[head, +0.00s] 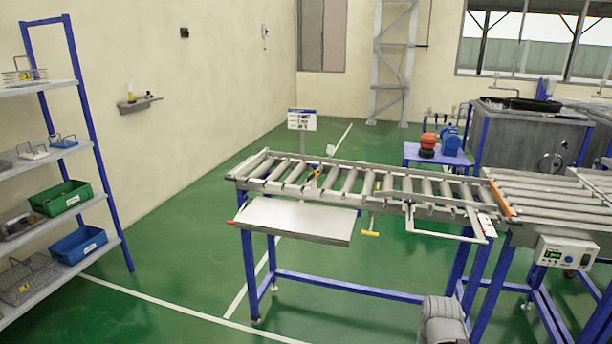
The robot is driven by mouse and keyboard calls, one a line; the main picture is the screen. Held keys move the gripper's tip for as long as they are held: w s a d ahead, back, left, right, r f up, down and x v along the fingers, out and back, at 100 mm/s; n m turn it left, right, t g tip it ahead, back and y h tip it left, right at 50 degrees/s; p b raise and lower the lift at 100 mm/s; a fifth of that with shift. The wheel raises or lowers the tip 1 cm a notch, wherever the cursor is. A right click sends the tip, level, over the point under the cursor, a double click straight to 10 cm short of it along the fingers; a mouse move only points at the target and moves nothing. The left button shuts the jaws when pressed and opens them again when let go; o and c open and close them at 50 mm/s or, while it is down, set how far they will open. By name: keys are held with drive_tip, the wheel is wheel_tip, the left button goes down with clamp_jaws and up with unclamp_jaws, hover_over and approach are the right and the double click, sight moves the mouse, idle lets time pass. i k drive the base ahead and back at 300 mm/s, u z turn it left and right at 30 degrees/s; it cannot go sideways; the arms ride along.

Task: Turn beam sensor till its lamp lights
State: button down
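A small yellow-and-dark part (315,172) sits at the rollers of the conveyor (290,274), left of its middle. It may be the beam sensor, but it is too small to be sure, and I cannot make out a lamp on it. A small white piece (331,150) stands at the far rail behind it and may belong with it. A grey rounded part of my own arm shows at the bottom edge, right of the middle. My gripper's fingers are not in view.
A grey shelf plate (295,219) juts from the conveyor's near side. A yellow-ended handle (370,233) hangs below the rail, and a bent metal bar (440,234) sticks out at right. A control box (565,253) sits further right. Green floor (190,280) is open at left.

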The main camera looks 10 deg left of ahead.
sight(314, 174)
drive_tip(key=u, duration=0.05)
drive_tip(key=i, duration=1)
drive_tip(key=z, duration=0.05)
